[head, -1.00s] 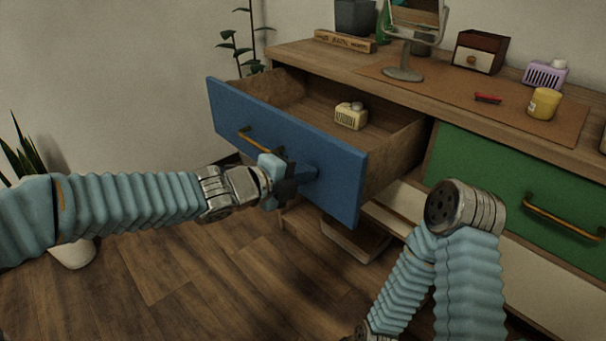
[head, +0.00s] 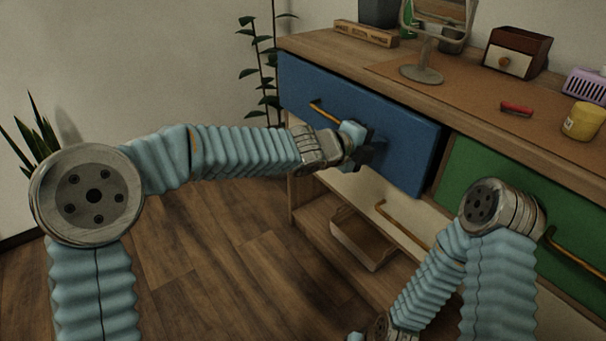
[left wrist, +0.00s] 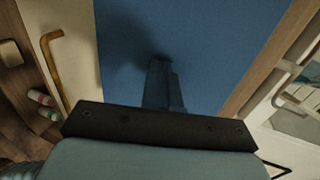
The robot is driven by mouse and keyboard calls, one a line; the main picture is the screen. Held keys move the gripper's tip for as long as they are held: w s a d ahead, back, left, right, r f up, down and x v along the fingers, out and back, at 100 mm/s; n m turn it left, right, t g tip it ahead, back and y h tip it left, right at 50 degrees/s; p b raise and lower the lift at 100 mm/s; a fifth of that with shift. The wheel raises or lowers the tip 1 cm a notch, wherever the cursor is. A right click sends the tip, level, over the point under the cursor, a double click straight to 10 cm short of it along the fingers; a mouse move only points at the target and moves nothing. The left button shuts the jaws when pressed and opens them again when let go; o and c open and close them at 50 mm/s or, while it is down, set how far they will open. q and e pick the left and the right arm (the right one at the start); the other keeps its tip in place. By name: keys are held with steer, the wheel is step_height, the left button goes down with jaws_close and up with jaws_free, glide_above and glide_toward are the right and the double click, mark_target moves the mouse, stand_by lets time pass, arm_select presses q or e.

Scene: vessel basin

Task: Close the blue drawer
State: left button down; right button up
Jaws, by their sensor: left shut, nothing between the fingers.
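The blue drawer (head: 400,140) is at the upper left of the dresser in the head view. Its front sits nearly flush, with a thin dark gap along its right edge, and its inside is hidden. Its brass handle (head: 325,112) is left of my left gripper. My left gripper (head: 366,150) is shut and empty, with its fingers against or very close to the blue front. In the left wrist view, the shut fingers (left wrist: 162,85) point at the blue front (left wrist: 205,45).
A green drawer (head: 560,185) is right of the blue one. Below are a cream drawer front (head: 360,192) and an open shelf with a wooden box (head: 362,240). The dresser top holds a mirror (head: 422,74), a small drawer box (head: 510,62), a red object (head: 516,109) and a yellow jar (head: 582,122).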

mark_target(386, 138)
arm_select(q)
steer(key=w+d, duration=0.1)
steer(key=d, duration=0.1)
steer(key=shift+w+d+p, duration=0.3)
steer(key=shift+w, duration=0.1)
steer(key=shift+w+d+r, duration=0.1)
steer(key=shift+r, duration=0.1)
